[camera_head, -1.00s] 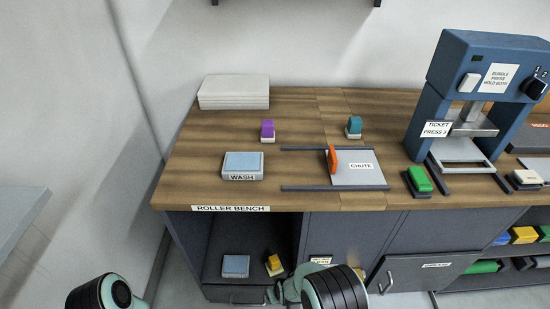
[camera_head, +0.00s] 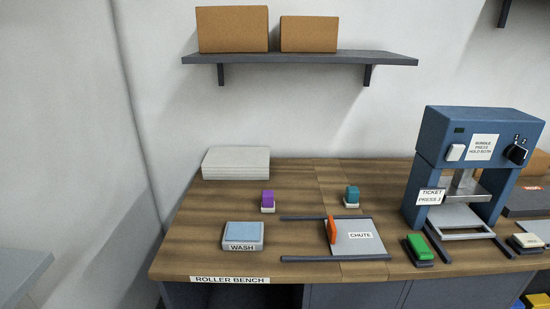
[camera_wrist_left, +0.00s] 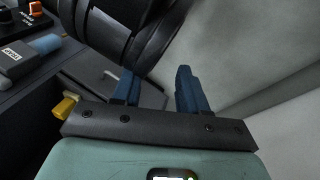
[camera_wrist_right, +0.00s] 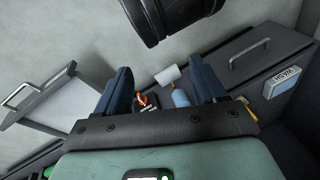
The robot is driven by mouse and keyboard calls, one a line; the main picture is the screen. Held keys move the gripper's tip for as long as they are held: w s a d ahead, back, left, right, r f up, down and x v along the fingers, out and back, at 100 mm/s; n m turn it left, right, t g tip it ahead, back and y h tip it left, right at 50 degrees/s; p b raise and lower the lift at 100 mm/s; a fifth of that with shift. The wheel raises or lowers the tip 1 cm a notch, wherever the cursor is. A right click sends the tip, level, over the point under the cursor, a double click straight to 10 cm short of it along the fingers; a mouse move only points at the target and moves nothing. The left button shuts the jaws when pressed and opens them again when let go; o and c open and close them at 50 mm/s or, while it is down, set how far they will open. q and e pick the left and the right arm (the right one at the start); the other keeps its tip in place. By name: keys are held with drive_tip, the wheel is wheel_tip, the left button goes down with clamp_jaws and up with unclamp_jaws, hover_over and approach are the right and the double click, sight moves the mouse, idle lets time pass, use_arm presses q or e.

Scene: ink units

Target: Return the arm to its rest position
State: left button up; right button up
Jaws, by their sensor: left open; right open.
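My left gripper (camera_wrist_left: 158,90) shows in the left wrist view with its two blue fingers apart and nothing between them. My right gripper (camera_wrist_right: 163,88) shows in the right wrist view, also with its fingers apart and nothing held. Neither arm is in the head view. Beyond the left fingers are a dark arm link of mine and a grey wall. A yellow thing (camera_wrist_left: 65,106) lies left of the left gripper. Beyond the right fingers, a small orange-and-black thing (camera_wrist_right: 146,101) and a light blue one (camera_wrist_right: 181,97) show, apart from the fingers.
A wall shelf (camera_head: 300,59) with two boxes hangs above.

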use_arm(q)
drive_tip(key=s+d+r+g+p, duration=0.1)
drive_tip(key=s+r+p, duration=0.2)
drive_tip(key=r+p, duration=0.6)
drive_tip(key=s+d+r+g+h+p, duration=0.1)
drive_tip(key=s+r+p, duration=0.3)
drive_tip(key=r+p, duration=0.5)
drive_tip(key=shift+d+r+m+g+p, duration=0.35)
drive_tip(key=shift+d+g, duration=0.25)
drive_tip(key=shift+d, duration=0.2)
use_arm(e)
drive_tip(key=s+a+r+g, duration=0.1)
drive_tip(key=s+r, duration=0.2)
drive_tip(key=r, duration=0.3)
drive_tip(key=s+a+r+g+y, duration=0.1)
drive_tip(key=s+r, duration=0.2)
drive_tip(key=r, duration=0.4)
drive_tip(key=s+a+r+g, duration=0.1)
drive_tip(key=s+r, duration=0.2)
drive_tip(key=r, duration=0.3)
drive_tip(key=shift+s+r, duration=0.2)
drive_tip(key=shift+s, duration=0.1)
use_arm(q)
drive_tip(key=shift+s, duration=0.15)
use_arm(e)
drive_tip(key=shift+d, duration=0.1)
